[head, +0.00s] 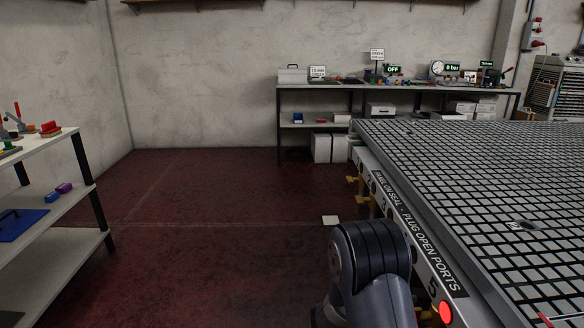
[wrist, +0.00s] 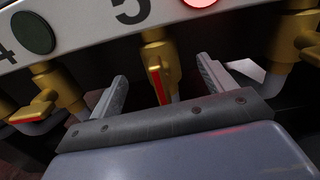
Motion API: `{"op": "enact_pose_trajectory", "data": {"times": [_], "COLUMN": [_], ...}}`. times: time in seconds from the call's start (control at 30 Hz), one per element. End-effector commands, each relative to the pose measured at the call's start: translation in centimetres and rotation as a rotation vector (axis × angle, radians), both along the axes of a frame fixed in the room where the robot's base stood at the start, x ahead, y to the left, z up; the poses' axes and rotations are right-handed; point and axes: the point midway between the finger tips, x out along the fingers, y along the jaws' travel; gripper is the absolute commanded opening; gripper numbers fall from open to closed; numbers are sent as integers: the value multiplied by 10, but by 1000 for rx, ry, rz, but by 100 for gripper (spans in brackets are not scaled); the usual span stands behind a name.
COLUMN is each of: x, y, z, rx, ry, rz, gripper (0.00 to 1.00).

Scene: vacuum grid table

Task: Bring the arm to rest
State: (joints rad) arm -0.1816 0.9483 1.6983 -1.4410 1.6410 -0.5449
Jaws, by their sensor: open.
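My arm (head: 368,262) shows at the lower middle of the head view, beside the front edge of the vacuum grid table (head: 396,180). My gripper (wrist: 165,85) is in the wrist view, with its two fingers spread apart and nothing held between them. A brass valve with a red-striped handle (wrist: 158,80) shows between and beyond the fingers, under the number 5. I cannot tell whether a finger touches it. The gripper is hidden in the head view.
A red lamp (head: 446,312) glows on the table's side panel. More brass valves (wrist: 62,88) flank the gripper. A shelf (head: 50,150) stands at the left and a workbench (head: 400,88) at the back.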

Motion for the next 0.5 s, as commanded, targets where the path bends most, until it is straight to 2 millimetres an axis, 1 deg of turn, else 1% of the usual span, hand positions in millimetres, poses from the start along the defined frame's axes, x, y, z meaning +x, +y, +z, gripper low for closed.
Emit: {"op": "enact_pose_trajectory", "data": {"times": [0.03,0.1,0.13,0.2,0.3,0.5], "x": [0,0,0,0,-1,-1], "y": [0,0,6,15,23,27], "z": [-4,-4,0,1,1,0], "rx": [1,2,2,2,2,2], "ry": [-29,-65,-62,-58,-56,-55], "rz": [0,0,3,4,2,0], "gripper": [78,78,78,78,78,78]}}
